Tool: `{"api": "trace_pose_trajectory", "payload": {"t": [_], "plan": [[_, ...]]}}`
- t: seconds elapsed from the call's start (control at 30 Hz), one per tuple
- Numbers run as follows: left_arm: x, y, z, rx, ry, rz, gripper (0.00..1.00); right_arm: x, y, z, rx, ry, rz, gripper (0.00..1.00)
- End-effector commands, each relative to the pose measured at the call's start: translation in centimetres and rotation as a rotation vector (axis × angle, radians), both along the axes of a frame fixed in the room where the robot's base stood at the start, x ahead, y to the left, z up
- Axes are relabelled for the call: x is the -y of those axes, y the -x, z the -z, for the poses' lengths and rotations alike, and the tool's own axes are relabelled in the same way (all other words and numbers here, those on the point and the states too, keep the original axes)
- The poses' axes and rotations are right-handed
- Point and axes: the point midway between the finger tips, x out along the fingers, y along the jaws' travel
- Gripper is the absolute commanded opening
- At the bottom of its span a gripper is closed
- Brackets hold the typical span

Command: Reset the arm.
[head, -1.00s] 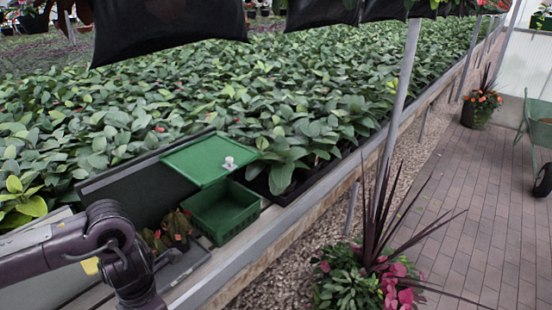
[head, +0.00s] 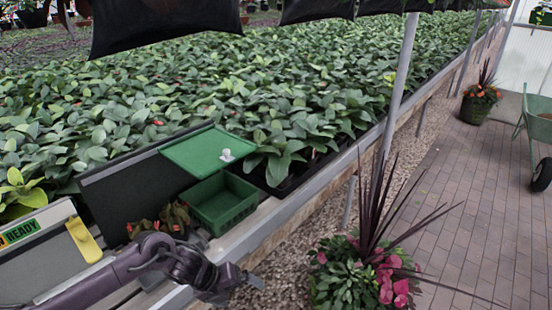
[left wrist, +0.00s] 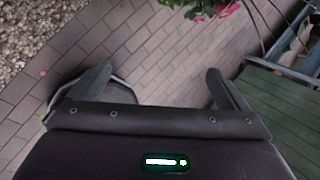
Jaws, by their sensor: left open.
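My left arm comes in from the left in the head view, with its left gripper (head: 245,280) past the bench's front edge, in front of and below the green basket. In the left wrist view the left gripper (left wrist: 158,74) has its two fingers spread wide with nothing between them. Beyond them is brick paving. The green basket (head: 222,218) stands open on the bench edge and looks empty. Its green lid (head: 190,155) with a white knob is raised behind it. My right gripper is in neither view.
A long bench of leafy plants (head: 290,100) fills the back. A small reddish plant (head: 172,218) is left of the basket. A grey panel reading READY with a yellow part (head: 84,240) is at far left. A pink-flowered planter (head: 345,275) stands right; brick paving (head: 460,220) is open.

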Motion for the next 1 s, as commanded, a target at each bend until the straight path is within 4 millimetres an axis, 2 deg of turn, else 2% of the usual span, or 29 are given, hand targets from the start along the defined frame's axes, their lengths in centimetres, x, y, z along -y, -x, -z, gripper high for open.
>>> {"api": "trace_pose_trajectory", "payload": {"t": [0.03, 0.1, 0.17, 0.2, 0.27, 0.3, 0.37, 0.4, 0.47, 0.5, 0.57, 0.67, 0.7, 0.8, 0.9, 1.0], "plan": [[1.2, -0.4, 2.4, -0.062, 0.085, -0.143, 0.97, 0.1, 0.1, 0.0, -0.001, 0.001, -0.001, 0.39], [1.9, -1.6, 5.3, -0.143, 0.199, -0.374, 0.97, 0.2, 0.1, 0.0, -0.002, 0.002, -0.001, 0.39], [1.7, -1.9, 8.5, -0.225, 0.284, -0.581, 0.97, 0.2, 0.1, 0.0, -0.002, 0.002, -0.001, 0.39], [1.3, -1.7, 10.9, -0.283, 0.335, -0.725, 0.97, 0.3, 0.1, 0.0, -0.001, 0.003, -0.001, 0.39], [0.0, -0.6, 15.1, -0.373, 0.397, -0.949, 0.97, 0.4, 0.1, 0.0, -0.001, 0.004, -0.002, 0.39], [-1.0, 0.5, 17.7, -0.425, 0.428, -1.089, 0.97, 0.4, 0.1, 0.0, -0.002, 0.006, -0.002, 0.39], [-2.6, 2.7, 21.4, -0.494, 0.457, -1.276, 0.97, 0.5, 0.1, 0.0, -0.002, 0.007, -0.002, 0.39], [-3.6, 4.4, 23.6, -0.534, 0.469, -1.390, 0.97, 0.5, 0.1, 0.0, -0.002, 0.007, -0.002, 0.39], [-5.1, 7.4, 26.9, -0.586, 0.475, -1.548, 0.97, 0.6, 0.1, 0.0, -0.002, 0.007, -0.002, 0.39], [-6.0, 9.6, 28.9, -0.617, 0.473, -1.648, 0.97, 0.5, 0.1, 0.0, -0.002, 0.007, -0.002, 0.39], [-7.3, 13.2, 31.5, -0.657, 0.464, -1.791, 0.97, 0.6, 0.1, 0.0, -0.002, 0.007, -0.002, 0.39], [-9.2, 19.6, 35.3, -0.707, 0.433, -2.011, 0.97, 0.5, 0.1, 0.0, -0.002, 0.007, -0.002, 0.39], [-9.9, 22.3, 36.6, -0.723, 0.415, -2.094, 0.97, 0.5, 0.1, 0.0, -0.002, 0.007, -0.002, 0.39], [-11.2, 29.0, 39.1, -0.748, 0.363, -2.282, 0.97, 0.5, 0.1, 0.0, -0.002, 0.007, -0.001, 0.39], [-12.1, 34.6, 40.6, -0.756, 0.313, -2.428, 0.97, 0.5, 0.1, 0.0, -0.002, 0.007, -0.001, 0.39], [-12.7, 38.6, 41.3, -0.757, 0.272, -2.528, 0.97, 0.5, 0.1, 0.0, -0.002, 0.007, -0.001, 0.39]]}}
